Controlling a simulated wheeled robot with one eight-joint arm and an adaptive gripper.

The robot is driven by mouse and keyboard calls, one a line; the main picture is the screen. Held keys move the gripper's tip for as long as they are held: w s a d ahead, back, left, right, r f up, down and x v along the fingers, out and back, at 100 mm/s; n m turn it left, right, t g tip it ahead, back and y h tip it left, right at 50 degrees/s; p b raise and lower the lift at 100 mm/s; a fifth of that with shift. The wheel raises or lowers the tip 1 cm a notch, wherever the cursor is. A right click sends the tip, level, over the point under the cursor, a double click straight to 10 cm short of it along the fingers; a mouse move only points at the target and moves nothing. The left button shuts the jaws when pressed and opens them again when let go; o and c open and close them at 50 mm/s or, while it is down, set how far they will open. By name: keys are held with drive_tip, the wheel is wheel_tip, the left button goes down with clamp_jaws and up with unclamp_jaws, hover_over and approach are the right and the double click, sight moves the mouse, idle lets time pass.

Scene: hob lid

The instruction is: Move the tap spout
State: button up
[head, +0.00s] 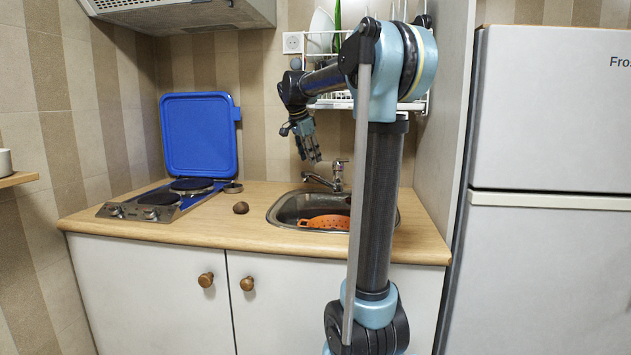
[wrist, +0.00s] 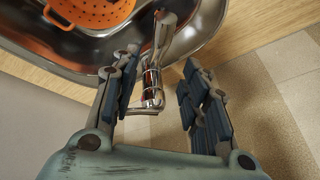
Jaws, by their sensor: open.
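The chrome tap (head: 338,172) stands at the back edge of the sink, and its spout (head: 318,180) reaches left over the basin. In the wrist view the tap body (wrist: 152,85) shows between my fingers, and the spout (wrist: 164,32) runs from it towards the basin, beyond the fingertips. My gripper (head: 309,156) is above the back of the sink, pointing down, close to the tap. In the wrist view my gripper (wrist: 161,66) is open, with one finger group on each side of the tap. I cannot tell whether a finger touches it.
An orange colander (head: 325,222) lies in the steel sink (head: 285,211). A brown round object (head: 241,208) sits on the worktop (head: 222,232), right of the hob (head: 160,203) with its raised blue lid (head: 199,135). A dish rack (head: 330,98) hangs above the sink.

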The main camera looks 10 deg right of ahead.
sight(316, 177)
drive_tip(key=x, duration=1)
drive_tip(key=shift+d+f, duration=0.15)
drive_tip(key=shift+f, duration=0.15)
clamp_jaws()
